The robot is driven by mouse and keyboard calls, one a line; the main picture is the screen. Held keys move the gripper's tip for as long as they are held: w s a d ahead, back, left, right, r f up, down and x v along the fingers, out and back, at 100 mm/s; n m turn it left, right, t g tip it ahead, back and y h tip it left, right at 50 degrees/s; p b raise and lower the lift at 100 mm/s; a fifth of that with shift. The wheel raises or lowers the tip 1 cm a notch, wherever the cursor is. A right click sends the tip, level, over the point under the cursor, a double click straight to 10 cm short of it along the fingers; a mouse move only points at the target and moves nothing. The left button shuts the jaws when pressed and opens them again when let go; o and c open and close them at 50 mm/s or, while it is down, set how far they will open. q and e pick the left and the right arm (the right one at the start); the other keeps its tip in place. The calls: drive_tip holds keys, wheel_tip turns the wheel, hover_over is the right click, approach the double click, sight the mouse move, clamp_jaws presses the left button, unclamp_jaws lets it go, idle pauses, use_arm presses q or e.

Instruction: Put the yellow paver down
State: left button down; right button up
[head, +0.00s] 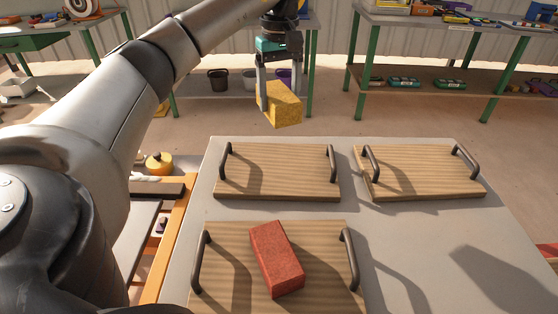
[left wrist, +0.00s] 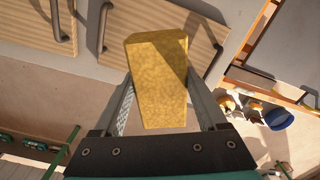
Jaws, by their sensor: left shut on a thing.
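The yellow paver (head: 280,104) is a block held up in the air, beyond the far edge of the grey table. My left gripper (head: 279,92) is shut on it, one finger at each side. In the left wrist view the paver (left wrist: 158,80) sits between the fingers of the gripper (left wrist: 160,105), with wooden boards behind it. A red paver (head: 276,258) lies on the near wooden board (head: 219,285). The far left board (head: 278,172) and the far right board (head: 425,175) are bare. My right gripper is not in view.
The grey table (head: 400,225) carries the boards, each with two dark upright handles, such as this one (head: 350,258). Its right part is clear. An orange-framed bench (head: 178,240) with small items stands at the left. Green-legged workbenches (head: 440,75) stand at the back.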

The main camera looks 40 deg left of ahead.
use_arm(q)
wheel_tip(320, 180, down, 5)
drive_tip(key=shift+r+b, duration=0.1)
drive_tip(key=shift+b, duration=0.5)
wheel_tip(320, 180, down, 6)
drive_tip(key=shift+r+b, duration=0.15)
drive_tip(key=shift+b, duration=0.7)
drive_tip(key=shift+f+b, duration=0.75)
drive_tip(key=shift+f, duration=1.75)
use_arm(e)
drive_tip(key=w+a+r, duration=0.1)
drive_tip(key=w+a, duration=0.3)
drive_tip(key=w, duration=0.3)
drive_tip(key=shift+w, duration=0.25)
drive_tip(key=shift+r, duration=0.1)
use_arm(q)
unclamp_jaws()
drive_tip(key=shift+f, duration=0.25)
drive_tip(key=shift+r, duration=0.15)
